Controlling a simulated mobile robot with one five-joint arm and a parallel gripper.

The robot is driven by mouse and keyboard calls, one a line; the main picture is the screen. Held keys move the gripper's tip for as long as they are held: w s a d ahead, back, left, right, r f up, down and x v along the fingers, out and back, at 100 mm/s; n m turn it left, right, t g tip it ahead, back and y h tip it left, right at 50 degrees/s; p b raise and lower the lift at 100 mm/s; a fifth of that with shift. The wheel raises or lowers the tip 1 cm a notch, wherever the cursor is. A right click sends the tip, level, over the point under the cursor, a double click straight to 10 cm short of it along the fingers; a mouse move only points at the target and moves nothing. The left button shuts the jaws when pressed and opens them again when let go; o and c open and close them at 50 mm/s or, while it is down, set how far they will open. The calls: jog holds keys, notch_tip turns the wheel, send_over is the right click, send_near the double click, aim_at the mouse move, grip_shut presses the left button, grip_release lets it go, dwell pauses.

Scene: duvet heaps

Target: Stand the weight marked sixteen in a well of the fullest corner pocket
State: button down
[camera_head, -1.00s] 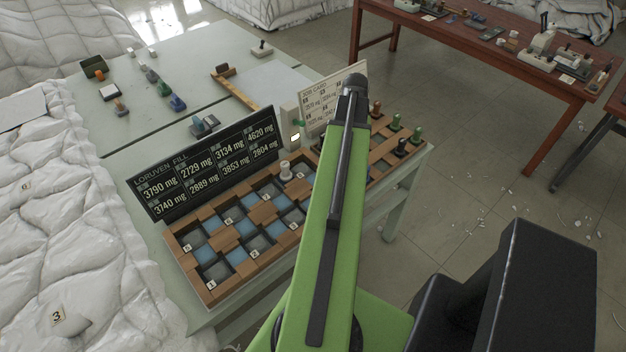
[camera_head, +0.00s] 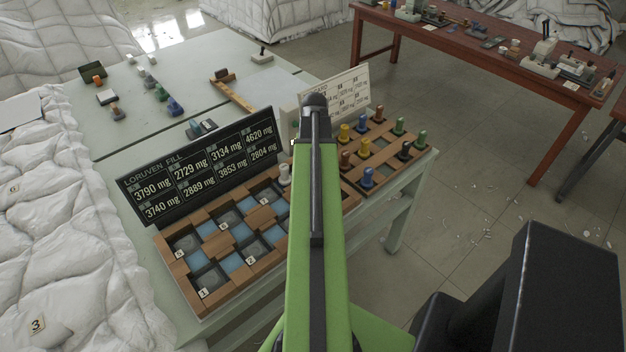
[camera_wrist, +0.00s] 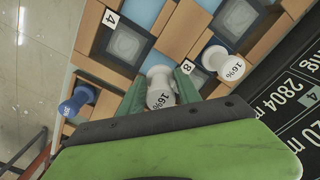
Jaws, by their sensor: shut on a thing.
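My gripper (camera_wrist: 161,92) is shut on a white knobbed weight (camera_wrist: 159,73) marked 16, with green fingers on either side of it. It is over the right end of the wooden tray (camera_head: 213,303), between tags 4 and 8. Whether the weight touches the tray I cannot tell. Well 4 (camera_wrist: 126,43) is grey and empty. A white weight (camera_head: 284,173) also shows in the head view. My arm hides the tray's right end there.
A dark board (camera_head: 205,165) behind the tray lists fills; 4620 mg, top right, is highest. A rack (camera_head: 350,193) of coloured weights stands to the right; a blue weight (camera_wrist: 74,102) shows in the wrist view. A white card (camera_head: 345,95) stands behind. A quilted duvet (camera_head: 45,230) lies left.

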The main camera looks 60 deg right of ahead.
notch_tip(320, 180, down, 4)
jog(key=b, duration=0.2)
jog(key=shift+r+b, duration=0.15)
jog(key=shift+b, duration=0.25)
jog(key=shift+r, duration=0.15)
jog(key=c, duration=0.8)
grip_release()
jog(key=shift+c, duration=0.2)
notch_tip(320, 180, up, 12)
jog(key=p, duration=1.2)
jog(key=shift+r+p, duration=0.15)
jog(key=shift+p, duration=0.15)
